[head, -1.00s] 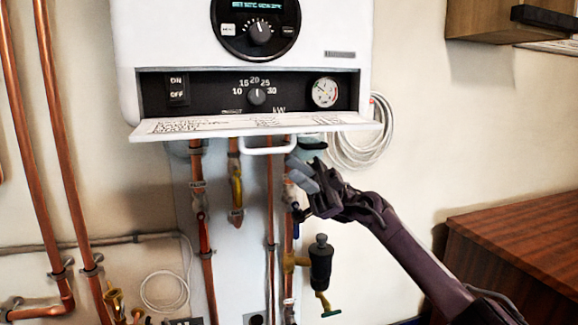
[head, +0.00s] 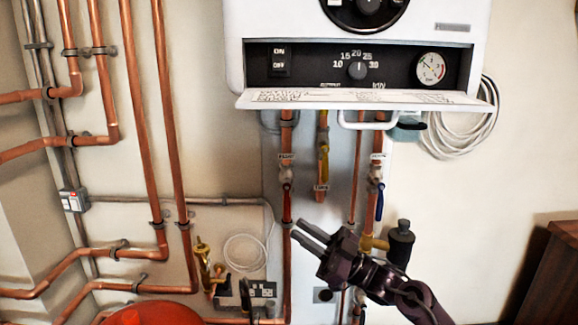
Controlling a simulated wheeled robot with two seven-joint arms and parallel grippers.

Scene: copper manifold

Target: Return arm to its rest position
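My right arm (head: 385,285) comes in from the lower right, below the white boiler (head: 355,20). My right gripper (head: 298,229) points up and left, in front of the copper pipes under the boiler. Its two fingers are apart with nothing between them. The fingertips overlap the red-handled pipe (head: 287,205) in the picture; I cannot tell whether they touch it. My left arm and gripper are not in view.
The boiler's front flap (head: 365,99) hangs open above my gripper. A valve with a blue handle (head: 380,200) and a dark cylindrical fitting (head: 401,240) are close to my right arm. A red rounded object (head: 150,313) is at the bottom left. Wooden furniture (head: 550,280) stands at the right.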

